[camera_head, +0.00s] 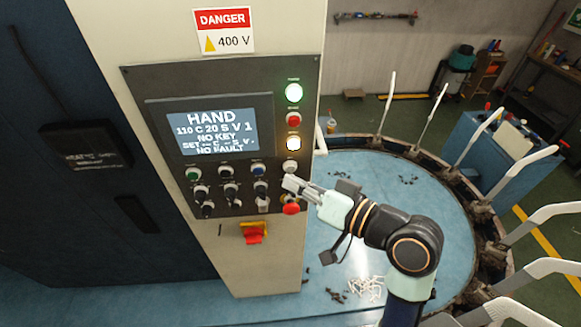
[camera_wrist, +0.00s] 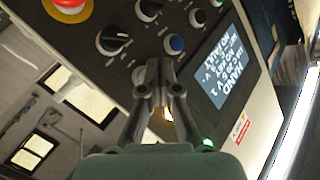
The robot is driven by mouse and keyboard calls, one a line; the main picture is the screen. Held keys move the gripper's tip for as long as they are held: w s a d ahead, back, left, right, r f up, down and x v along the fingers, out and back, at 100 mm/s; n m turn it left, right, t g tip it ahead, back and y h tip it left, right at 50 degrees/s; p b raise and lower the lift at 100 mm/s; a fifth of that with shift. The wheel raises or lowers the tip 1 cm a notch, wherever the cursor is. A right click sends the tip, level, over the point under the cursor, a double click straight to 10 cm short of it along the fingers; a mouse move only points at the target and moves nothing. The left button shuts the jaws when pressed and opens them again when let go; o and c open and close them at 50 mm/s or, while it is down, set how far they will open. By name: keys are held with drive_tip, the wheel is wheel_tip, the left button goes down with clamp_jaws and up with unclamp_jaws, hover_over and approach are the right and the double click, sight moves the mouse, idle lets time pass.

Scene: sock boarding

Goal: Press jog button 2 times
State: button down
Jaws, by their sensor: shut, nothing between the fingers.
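The control panel (camera_head: 134,85) has rows of small buttons and knobs below its screen (camera_head: 212,131). Their labels are too small to read, so I cannot tell by name which is the jog button. A white button (camera_head: 290,166) sits at the right end of the upper row, just above my fingertips. My gripper (camera_head: 292,184) is shut and empty, reaching in from the right close to the panel. In the wrist view my gripper (camera_wrist: 157,68) partly hides a pale button (camera_wrist: 138,76). I cannot tell whether the tips touch the panel.
The red emergency stop (camera_head: 291,209) is just below my fingertips. A blue button (camera_head: 260,169) and black selector knobs (camera_head: 229,189) lie to the left. A red rotary switch (camera_head: 253,232) is lower down. The screen reads HAND and NO FAULT. A round blue platform lies to the right.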

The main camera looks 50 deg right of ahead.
drive_tip(key=s+a, duration=0.1)
drive_tip(key=s, duration=0.1)
drive_tip(key=s+a+p, duration=0.1)
drive_tip(key=a, duration=0.1)
drive_tip(key=shift+s+a, duration=0.15)
drive_tip(key=shift+s, duration=0.2)
idle(0.8)
drive_tip(key=w+a+f+n+g, duration=0.1)
drive_tip(key=w+a+f+n, duration=0.1)
drive_tip(key=a, duration=1)
drive_tip(key=w+a+f+n+g, duration=0.1)
drive_tip(key=a+f+n, duration=0.3)
drive_tip(key=a, duration=0.8)
drive_tip(key=shift+w+a+f+n+g+h+p, duration=0.4)
drive_tip(key=shift+f+g+p, duration=0.05)
drive_tip(key=shift+f+g, duration=0.35)
idle(2.7)
